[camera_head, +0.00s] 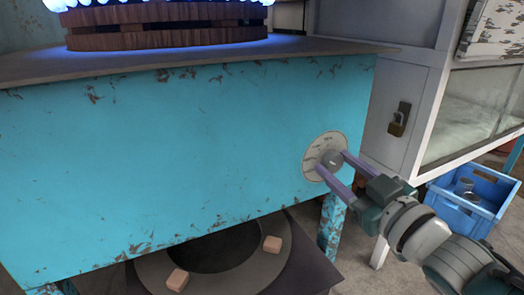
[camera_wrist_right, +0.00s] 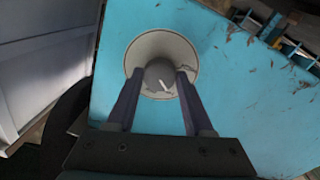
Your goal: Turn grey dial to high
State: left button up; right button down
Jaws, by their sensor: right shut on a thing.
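The grey dial (camera_head: 332,159) is a round knob at the centre of a pale disc plate (camera_head: 316,160) with markings, on the right part of the blue front panel (camera_head: 180,150). The dial also shows in the right wrist view (camera_wrist_right: 160,76), with a short white pointer mark slanting toward the lower right. My right gripper (camera_head: 336,166) is shut on the dial, one purple finger on each side of it. It shows in the right wrist view (camera_wrist_right: 158,84) too. The marking text is too small to read. My left gripper is not in view.
A grey cabinet with a padlock (camera_head: 397,124) stands at the right. A blue crate (camera_head: 470,201) is on the floor. A dark ring with blocks (camera_head: 165,268) lies below the panel.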

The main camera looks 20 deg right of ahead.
jog(key=n+b, duration=0.1)
jog(key=n, duration=0.5)
jog(key=shift+f+n, duration=0.1)
jog(key=shift+n, duration=0.2)
jog(key=n+b, duration=0.1)
jog(key=n, duration=0.2)
jog(key=n+y+b, duration=0.1)
jog(key=n, duration=0.2)
jog(key=shift+n+t, duration=0.3)
jog(key=shift+n, duration=0.1)
jog(key=shift+c, duration=1.4)
grip_release()
jog(key=shift+s, duration=0.1)
jog(key=shift+s, duration=0.25)
jog(key=s+p, duration=0.2)
jog(key=s, duration=0.7)
jog(key=shift+s+d+f+p, duration=0.15)
jog(key=shift+d+f+p, duration=0.2)
jog(key=shift+d+p, duration=0.05)
